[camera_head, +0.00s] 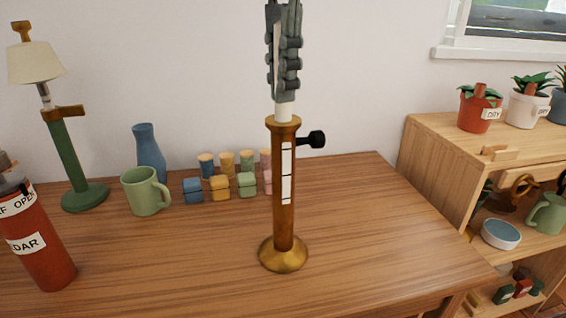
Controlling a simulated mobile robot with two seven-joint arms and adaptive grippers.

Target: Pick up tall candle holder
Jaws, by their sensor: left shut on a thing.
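The tall candle holder (284,205) stands upright in the middle of the view. It has a brown column with white label strips, a flared brass foot, a black side knob and a white candle (284,112) in its top. My left gripper (284,88) comes down from the top edge and is shut on the candle's upper part, which its grey fingers hide. The foot appears over the wooden tabletop; I cannot tell whether it touches. My right gripper is not in view.
Behind on the table (370,230) are a green mug (144,192), a blue vase (148,152) and several small coloured blocks and jars. A green lamp (68,160) and a red bottle (42,255) stand left. A shelf with potted plants is right. The table's right part is clear.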

